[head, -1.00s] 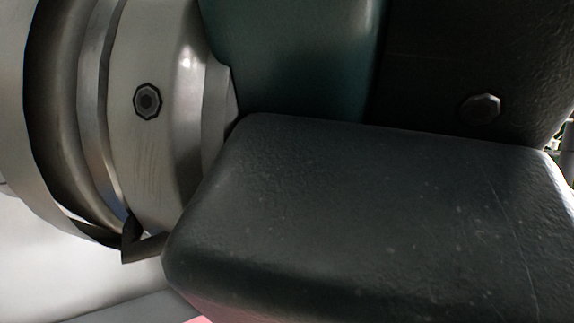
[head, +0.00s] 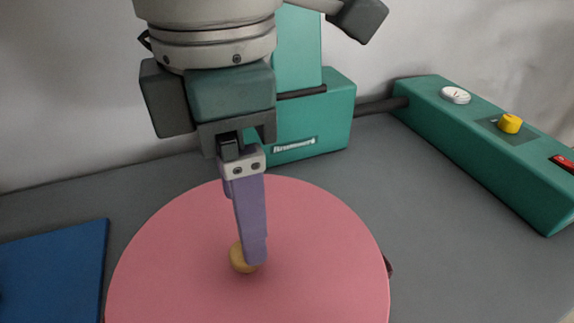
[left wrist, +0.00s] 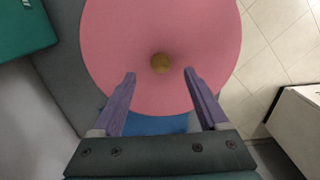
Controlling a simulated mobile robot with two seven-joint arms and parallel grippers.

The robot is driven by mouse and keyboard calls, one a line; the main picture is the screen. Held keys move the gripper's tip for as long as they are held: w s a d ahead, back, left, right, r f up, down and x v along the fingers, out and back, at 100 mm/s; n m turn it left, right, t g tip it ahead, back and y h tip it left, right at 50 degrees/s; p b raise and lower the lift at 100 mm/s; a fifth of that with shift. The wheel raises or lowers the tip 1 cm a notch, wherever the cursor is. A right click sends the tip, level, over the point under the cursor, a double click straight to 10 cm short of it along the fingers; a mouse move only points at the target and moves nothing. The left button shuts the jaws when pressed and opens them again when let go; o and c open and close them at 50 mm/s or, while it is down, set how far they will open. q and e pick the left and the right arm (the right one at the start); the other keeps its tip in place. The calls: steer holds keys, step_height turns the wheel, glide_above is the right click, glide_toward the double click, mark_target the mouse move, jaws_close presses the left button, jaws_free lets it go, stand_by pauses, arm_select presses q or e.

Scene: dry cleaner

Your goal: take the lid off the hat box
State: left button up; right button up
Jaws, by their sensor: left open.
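The hat box lid (head: 170,250) is a round pink disc with a small tan knob (head: 239,258) at its middle. In the left wrist view the lid (left wrist: 115,40) and knob (left wrist: 160,63) show from above. My left gripper (head: 250,262) points down over the lid with purple fingers. In the left wrist view the gripper (left wrist: 159,73) is open, with the knob centred across the gap, near the tips. I cannot tell whether the tips touch the lid. A sliver of the box side shows under the lid's right edge; the rest is hidden. My right gripper is not in view.
A grey counter (head: 440,240) carries the box. A green machine (head: 325,115) stands behind it, joined to a long green unit (head: 480,145) with a gauge and yellow knob at right. A blue flat item (head: 55,270) lies at left. The wall is close behind.

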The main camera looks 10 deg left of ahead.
mark_target(187, 264)
arm_select(q)
step_height(187, 264, down, 6)
steer(key=shift+s+a+r+p, duration=0.1)
steer(key=shift+s+r+p, duration=0.1)
steer(key=shift+p, duration=0.15)
jaws_close()
stand_by(0.5)
